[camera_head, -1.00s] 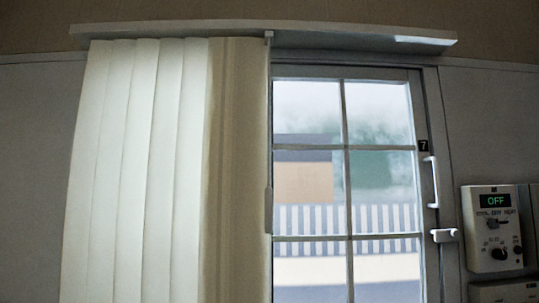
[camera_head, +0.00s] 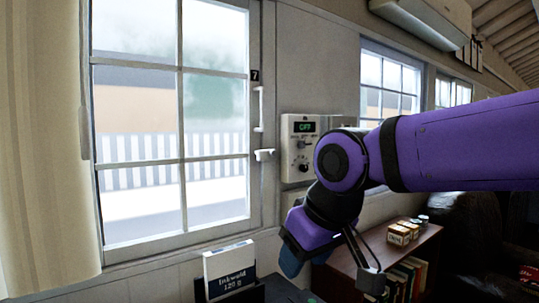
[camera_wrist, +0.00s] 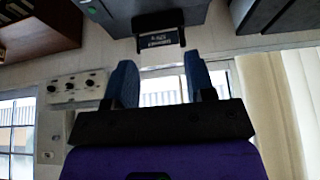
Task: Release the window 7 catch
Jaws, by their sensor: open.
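Window 7 (camera_head: 170,165) is a white-framed paned window, marked by a small black "7" plate (camera_head: 255,75) on its right side. Its catch (camera_head: 264,154) is a small white lever on the right frame, pointing sideways, below a white upright handle (camera_head: 259,108). My gripper (camera_head: 290,262) hangs low, below and to the right of the catch and apart from it. In the wrist view its two blue fingers (camera_wrist: 160,82) are spread with nothing held between them. I cannot make out the catch in the wrist view.
A control box reading OFF (camera_head: 301,140) is on the wall right of the catch, partly behind my arm. A cream curtain (camera_head: 40,150) hangs at left. A printer-like box with a paper sign (camera_head: 229,270) stands below the window. A bookshelf (camera_head: 405,255) is at right.

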